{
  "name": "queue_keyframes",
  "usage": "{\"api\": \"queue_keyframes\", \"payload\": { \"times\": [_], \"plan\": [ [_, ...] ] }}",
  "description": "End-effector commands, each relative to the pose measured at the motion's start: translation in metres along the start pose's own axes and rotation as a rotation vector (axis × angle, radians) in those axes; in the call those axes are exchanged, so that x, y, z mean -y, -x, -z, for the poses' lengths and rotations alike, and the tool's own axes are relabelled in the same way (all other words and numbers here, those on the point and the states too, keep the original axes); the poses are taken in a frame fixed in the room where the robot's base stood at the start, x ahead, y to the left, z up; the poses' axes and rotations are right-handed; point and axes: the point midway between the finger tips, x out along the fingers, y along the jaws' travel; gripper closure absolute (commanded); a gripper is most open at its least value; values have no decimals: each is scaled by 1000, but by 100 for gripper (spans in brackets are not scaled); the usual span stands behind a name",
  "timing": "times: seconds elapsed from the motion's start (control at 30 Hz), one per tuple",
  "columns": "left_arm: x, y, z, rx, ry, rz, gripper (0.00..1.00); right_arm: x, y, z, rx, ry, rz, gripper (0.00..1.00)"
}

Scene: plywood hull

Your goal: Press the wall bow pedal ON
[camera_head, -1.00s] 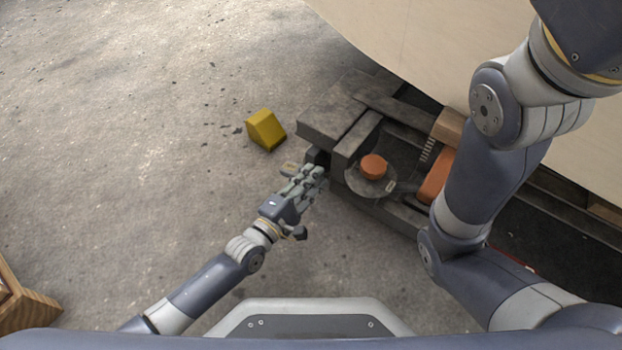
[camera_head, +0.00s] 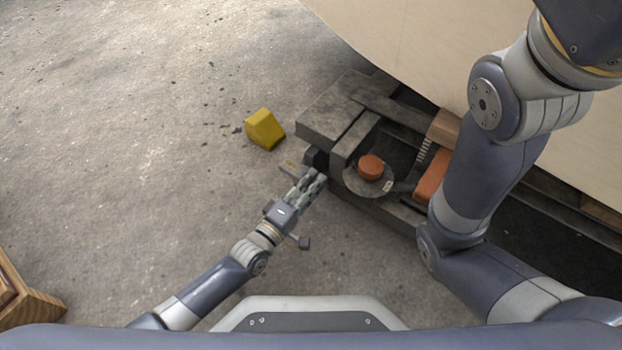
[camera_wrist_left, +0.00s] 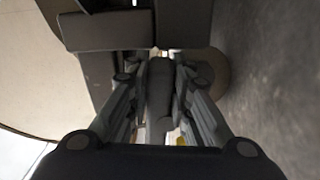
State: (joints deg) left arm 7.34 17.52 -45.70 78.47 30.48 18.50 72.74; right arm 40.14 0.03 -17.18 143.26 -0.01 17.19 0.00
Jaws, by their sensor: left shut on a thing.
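My left gripper (camera_head: 319,178) is at the left front edge of a dark grey, weathered assembly low by the hull. It is shut on a dark narrow piece (camera_wrist_left: 158,92), which stands between the fingers in the left wrist view. In the head view a dark block (camera_head: 316,158) sits right at the fingertips. The assembly carries an orange round knob (camera_head: 370,167) on a grey disc (camera_head: 352,183), to the right of the gripper and apart from it. I cannot tell for certain which part is the wall bow pedal. My right gripper is out of view; only its arm shows.
A yellow block (camera_head: 264,129) lies on the concrete floor left of the assembly. The pale plywood hull (camera_head: 420,50) rises behind it. An orange part (camera_head: 431,178) lies partly behind my right arm. A wooden corner (camera_head: 25,300) shows at lower left. The floor at left is open.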

Motion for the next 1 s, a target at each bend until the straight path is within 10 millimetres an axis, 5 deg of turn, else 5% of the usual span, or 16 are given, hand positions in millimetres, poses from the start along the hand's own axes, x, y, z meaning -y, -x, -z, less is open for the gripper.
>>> {"api": "queue_keyframes", "payload": {
  "times": [0.4,0.93,0.97,1.0],
  "plan": [
    [8,0,-1,0,-200,1,100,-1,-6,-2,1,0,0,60],
    [10,0,-1,1,-234,3,100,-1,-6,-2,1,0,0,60],
    [10,0,-1,1,-234,3,78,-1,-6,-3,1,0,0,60],
    [10,0,-1,1,-234,3,69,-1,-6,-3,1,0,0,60]
  ]
}}
